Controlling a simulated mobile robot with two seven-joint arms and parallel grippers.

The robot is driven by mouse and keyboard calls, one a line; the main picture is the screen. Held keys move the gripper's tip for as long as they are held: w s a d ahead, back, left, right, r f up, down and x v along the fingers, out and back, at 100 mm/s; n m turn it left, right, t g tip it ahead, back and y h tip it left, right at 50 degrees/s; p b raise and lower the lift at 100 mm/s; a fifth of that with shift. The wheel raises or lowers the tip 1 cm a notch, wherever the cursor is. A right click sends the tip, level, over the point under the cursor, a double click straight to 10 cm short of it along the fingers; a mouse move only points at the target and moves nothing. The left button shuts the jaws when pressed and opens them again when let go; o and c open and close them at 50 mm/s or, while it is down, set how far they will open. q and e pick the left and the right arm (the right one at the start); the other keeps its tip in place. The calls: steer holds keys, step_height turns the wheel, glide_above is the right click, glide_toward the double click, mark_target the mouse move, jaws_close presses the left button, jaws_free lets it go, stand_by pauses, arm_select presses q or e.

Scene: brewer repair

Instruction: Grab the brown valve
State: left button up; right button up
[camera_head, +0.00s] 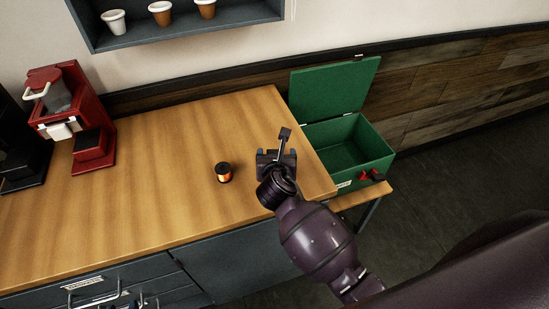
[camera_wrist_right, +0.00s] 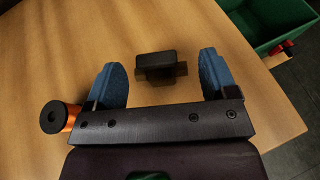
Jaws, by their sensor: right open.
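The valve (camera_head: 284,134), a very dark brown, T-shaped piece with a flat block on top, is at the right part of the wooden counter. It also shows in the right wrist view (camera_wrist_right: 159,65), between the two blue fingertips in the picture, with a gap on each side. My right gripper (camera_head: 278,154) is open and empty, right over or beside the valve. I cannot tell how far down the fingers reach along it. The gripper hides the valve's lower part in the head view.
A small orange and black cylinder (camera_head: 224,173) stands on the counter (camera_head: 170,200), left of my right gripper. An open green box (camera_head: 345,150) with a red part at its corner stands beyond the counter's right edge. A red machine (camera_head: 80,125) stands at left.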

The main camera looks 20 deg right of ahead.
mark_target(274, 152)
steer(key=shift+a+x, duration=0.15)
steer(key=shift+x, duration=1.15)
steer(key=shift+a+x, duration=0.15)
steer(key=shift+x, duration=1.15)
steer(key=shift+f, duration=0.15)
steer(key=shift+c, duration=0.4)
steer(key=c, duration=1)
